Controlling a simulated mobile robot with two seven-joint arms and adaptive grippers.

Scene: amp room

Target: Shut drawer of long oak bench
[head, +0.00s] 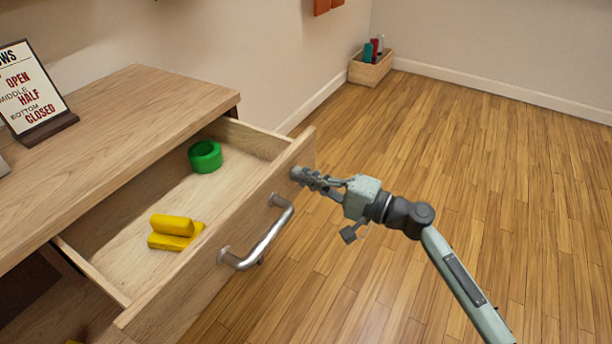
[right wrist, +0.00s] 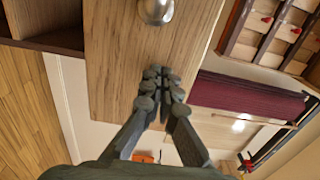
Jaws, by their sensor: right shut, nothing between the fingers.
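The oak bench (head: 140,95) stands at the left in the head view. Its drawer (head: 185,290) is pulled well out, with a metal bar handle (head: 262,246) on its front. Inside lie a green ring (head: 205,156) and a yellow block-like thing (head: 172,232). My right gripper (head: 299,175) is shut and empty, its fingertips at the drawer front near its far end, beyond the handle. In the right wrist view the closed fingertips (right wrist: 162,75) overlap the drawer front (right wrist: 115,60); whether they touch it I cannot tell. My left gripper is out of view.
A sign (head: 30,90) reading open, half and closed stands on the bench top. A wooden box (head: 371,68) with several bottles sits on the floor by the far wall. The wooden floor (head: 480,170) right of the bench is clear.

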